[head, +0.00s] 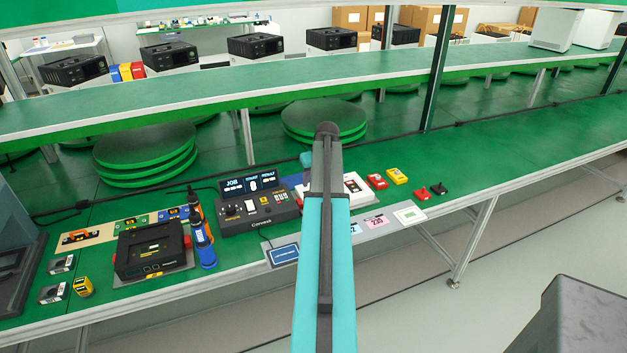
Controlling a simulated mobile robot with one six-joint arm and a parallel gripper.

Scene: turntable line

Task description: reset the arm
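My arm (323,240) reaches up from the bottom middle of the head view, with teal sides and a dark grey centre. It extends forward over the green workbench (470,185). Its far end is a dark rounded part (326,129) in front of a green turntable. A small teal part shows just left of the arm near its far end. I cannot make out gripper fingers, so whether the gripper is open or shut does not show. The arm hides part of the console and the bench behind it.
A black console (256,213) with screens stands left of my arm. Red and yellow blocks (397,176) lie to the right. Stacked turntables (146,160) and a raised shelf (190,86) stand behind. The bench's right part is clear.

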